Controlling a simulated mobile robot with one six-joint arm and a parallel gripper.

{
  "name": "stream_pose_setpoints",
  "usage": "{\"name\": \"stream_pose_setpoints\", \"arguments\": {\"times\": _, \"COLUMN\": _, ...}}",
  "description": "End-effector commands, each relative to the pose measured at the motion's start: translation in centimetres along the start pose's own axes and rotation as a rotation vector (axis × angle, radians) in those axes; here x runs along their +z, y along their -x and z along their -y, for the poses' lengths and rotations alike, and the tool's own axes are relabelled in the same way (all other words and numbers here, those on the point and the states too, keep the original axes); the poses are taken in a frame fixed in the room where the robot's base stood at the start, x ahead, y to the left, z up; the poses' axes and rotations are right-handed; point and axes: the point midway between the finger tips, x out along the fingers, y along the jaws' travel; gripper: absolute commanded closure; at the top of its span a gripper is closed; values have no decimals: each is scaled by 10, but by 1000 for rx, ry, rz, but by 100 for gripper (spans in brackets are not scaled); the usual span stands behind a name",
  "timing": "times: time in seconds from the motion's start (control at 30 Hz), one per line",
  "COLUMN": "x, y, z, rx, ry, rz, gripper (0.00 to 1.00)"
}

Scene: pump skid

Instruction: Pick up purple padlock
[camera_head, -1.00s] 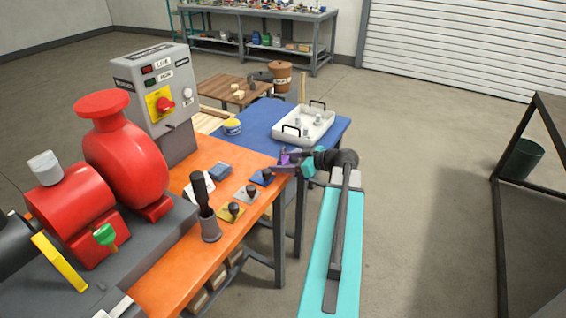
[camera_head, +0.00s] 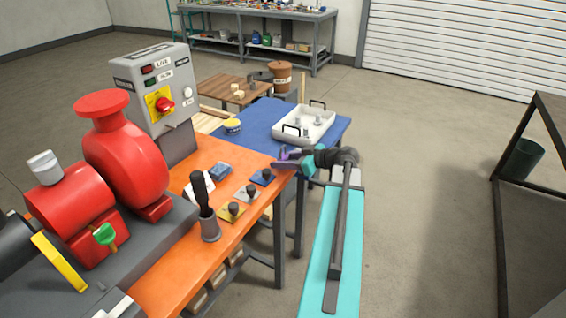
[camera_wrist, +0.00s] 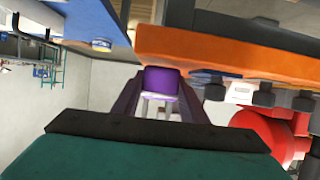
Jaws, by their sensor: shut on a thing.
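The purple padlock (camera_wrist: 163,82) shows in the wrist view between the two dark fingers of my gripper (camera_wrist: 160,98). Its purple body faces away from the palm, and its pale shackle points toward the palm. My gripper is shut on it. In the head view my gripper (camera_head: 287,161) is at the far right corner of the orange bench, and a bit of the purple padlock (camera_head: 284,154) shows there. The fingers hide most of it in that view. I cannot tell from the frames how high it is above the bench.
The orange bench (camera_head: 165,278) holds a red pump (camera_head: 125,150), a grey control box (camera_head: 150,85), a cup with a black-handled tool (camera_head: 209,228) and several knobbed plates. Behind is a blue table (camera_head: 262,118) with a white tray (camera_head: 290,133).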

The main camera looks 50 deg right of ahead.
Motion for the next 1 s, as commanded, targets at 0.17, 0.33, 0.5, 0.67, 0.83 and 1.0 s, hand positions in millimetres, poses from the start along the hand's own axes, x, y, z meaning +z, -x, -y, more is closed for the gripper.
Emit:
{"name": "stream_pose_setpoints", "arguments": {"times": 0.17, "x": -13, "y": 5, "z": 0, "rx": 1, "ry": 3, "rz": -1, "gripper": 91}}
{"name": "stream_pose_setpoints", "arguments": {"times": 0.33, "x": -31, "y": 12, "z": 0, "rx": 0, "ry": 4, "rz": -1, "gripper": 91}}
{"name": "stream_pose_setpoints", "arguments": {"times": 0.5, "x": -52, "y": 21, "z": 0, "rx": 1, "ry": 3, "rz": -1, "gripper": 91}}
{"name": "stream_pose_setpoints", "arguments": {"times": 0.67, "x": -69, "y": 28, "z": 0, "rx": 0, "ry": 3, "rz": -1, "gripper": 91}}
{"name": "stream_pose_setpoints", "arguments": {"times": 0.83, "x": -81, "y": 33, "z": 0, "rx": 0, "ry": 2, "rz": -1, "gripper": 91}}
{"name": "stream_pose_setpoints", "arguments": {"times": 1.0, "x": -86, "y": 35, "z": 0, "rx": -1, "ry": 1, "rz": 0, "gripper": 91}}
